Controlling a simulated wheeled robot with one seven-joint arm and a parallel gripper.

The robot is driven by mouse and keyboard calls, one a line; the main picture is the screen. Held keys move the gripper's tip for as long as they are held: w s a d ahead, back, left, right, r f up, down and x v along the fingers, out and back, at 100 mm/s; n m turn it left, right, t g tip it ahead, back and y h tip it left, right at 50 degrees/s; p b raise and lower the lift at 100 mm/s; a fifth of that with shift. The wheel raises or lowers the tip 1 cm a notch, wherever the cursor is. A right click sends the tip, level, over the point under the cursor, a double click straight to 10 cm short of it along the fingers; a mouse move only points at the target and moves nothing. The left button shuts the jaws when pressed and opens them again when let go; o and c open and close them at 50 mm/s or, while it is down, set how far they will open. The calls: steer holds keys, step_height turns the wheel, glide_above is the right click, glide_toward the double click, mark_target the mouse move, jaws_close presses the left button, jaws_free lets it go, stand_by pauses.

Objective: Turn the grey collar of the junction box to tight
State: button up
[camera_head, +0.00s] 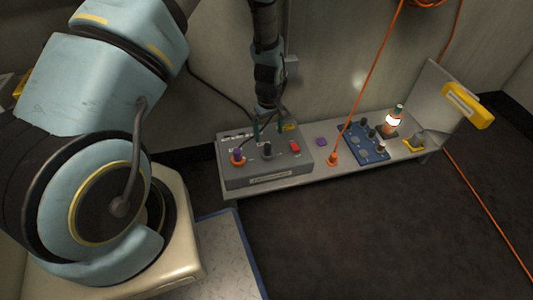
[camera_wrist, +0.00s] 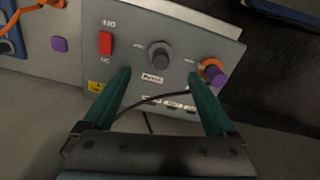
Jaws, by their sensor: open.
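The grey junction box (camera_head: 266,182) stands on the low bench, and its top panel fills the upper part of the wrist view (camera_wrist: 195,40). The dark grey collar (camera_head: 267,149) sits mid-panel; in the wrist view it is a round knob (camera_wrist: 160,56) with labels on either side, too small to read. My gripper (camera_head: 268,128) hangs over the box's back part. In the wrist view its green fingers (camera_wrist: 159,73) are spread wide and empty. The collar appears just beyond the fingertips, between their lines, apart from both.
On the panel are a red switch (camera_wrist: 106,43) and a purple plug in an orange ring (camera_wrist: 214,74). A thin black cable (camera_wrist: 150,98) crosses below the collar, between the fingers. Farther right on the bench (camera_head: 345,177) are a blue board (camera_head: 352,134) and a lit lamp (camera_head: 393,120).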

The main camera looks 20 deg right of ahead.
mark_target(268, 147)
step_height(268, 147, down, 10)
steer(key=shift+f+b, duration=0.2)
steer(key=shift+b, duration=0.9)
steer(key=c, duration=1.4)
steer(key=shift+o, duration=0.2)
